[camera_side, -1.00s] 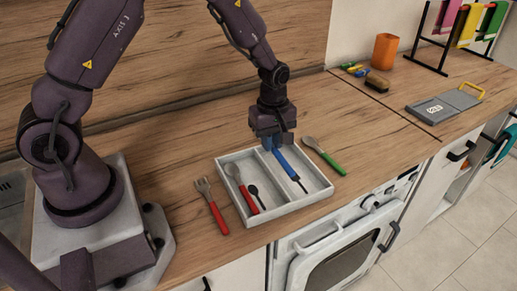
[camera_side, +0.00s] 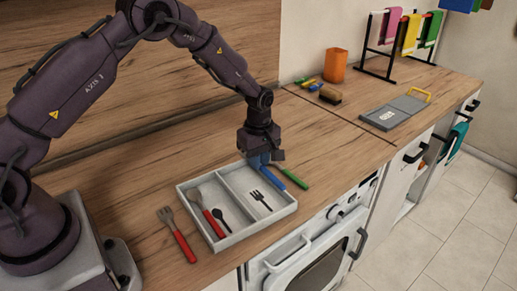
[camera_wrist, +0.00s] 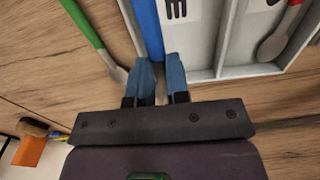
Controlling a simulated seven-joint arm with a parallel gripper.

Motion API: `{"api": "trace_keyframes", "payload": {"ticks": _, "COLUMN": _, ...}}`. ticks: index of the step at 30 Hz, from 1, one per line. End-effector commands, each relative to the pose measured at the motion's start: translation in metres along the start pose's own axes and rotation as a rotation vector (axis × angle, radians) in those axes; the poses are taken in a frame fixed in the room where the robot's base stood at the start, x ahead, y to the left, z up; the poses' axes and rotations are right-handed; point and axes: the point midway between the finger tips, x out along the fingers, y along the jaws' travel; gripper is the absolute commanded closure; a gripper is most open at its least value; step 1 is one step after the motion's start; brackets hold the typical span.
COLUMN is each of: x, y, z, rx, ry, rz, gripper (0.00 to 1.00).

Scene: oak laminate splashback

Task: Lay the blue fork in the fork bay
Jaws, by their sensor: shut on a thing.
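My gripper (camera_side: 262,162) is at the back right corner of the grey tray (camera_side: 205,247), shut on the blue fork (camera_side: 293,178). In the wrist view the blue fork (camera_wrist: 147,28) runs up from between the blue fingertips (camera_wrist: 159,78), along the tray's side wall. In the side view it lies across or just above the right rim; I cannot tell whether it touches. Its tines are not visible. The fork bay (camera_side: 240,178) is the right compartment, marked with a dark fork picture (camera_side: 261,200), and looks empty.
A red-handled spoon (camera_side: 206,213) lies in the left compartment beside a dark spoon picture (camera_side: 221,219). A red-handled fork (camera_side: 178,236) lies left of the tray. A green-handled spoon (camera_side: 294,178) lies close to the tray's right side. An orange cup (camera_side: 335,66) stands farther back.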

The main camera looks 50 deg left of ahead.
Motion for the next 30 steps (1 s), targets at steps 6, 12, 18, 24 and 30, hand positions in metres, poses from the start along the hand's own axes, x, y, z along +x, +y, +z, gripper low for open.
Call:
{"api": "trace_keyframes", "payload": {"ticks": 6, "x": 0.027, "y": -0.001, "z": 0.001, "rx": 0.000, "ry": -0.001, "rz": -0.003, "gripper": 1.00}}
{"api": "trace_keyframes", "payload": {"ticks": 12, "x": 0.045, "y": 0.000, "z": 0.001, "rx": 0.000, "ry": 0.000, "rz": 0.000, "gripper": 1.00}}
{"api": "trace_keyframes", "payload": {"ticks": 18, "x": 0.054, "y": 0.000, "z": 0.001, "rx": 0.001, "ry": 0.000, "rz": 0.000, "gripper": 1.00}}
{"api": "trace_keyframes", "payload": {"ticks": 24, "x": 0.055, "y": 0.000, "z": 0.001, "rx": 0.000, "ry": 0.000, "rz": 0.001, "gripper": 1.00}}
{"api": "trace_keyframes", "payload": {"ticks": 30, "x": 0.055, "y": 0.000, "z": 0.001, "rx": 0.000, "ry": 0.000, "rz": 0.001, "gripper": 1.00}}
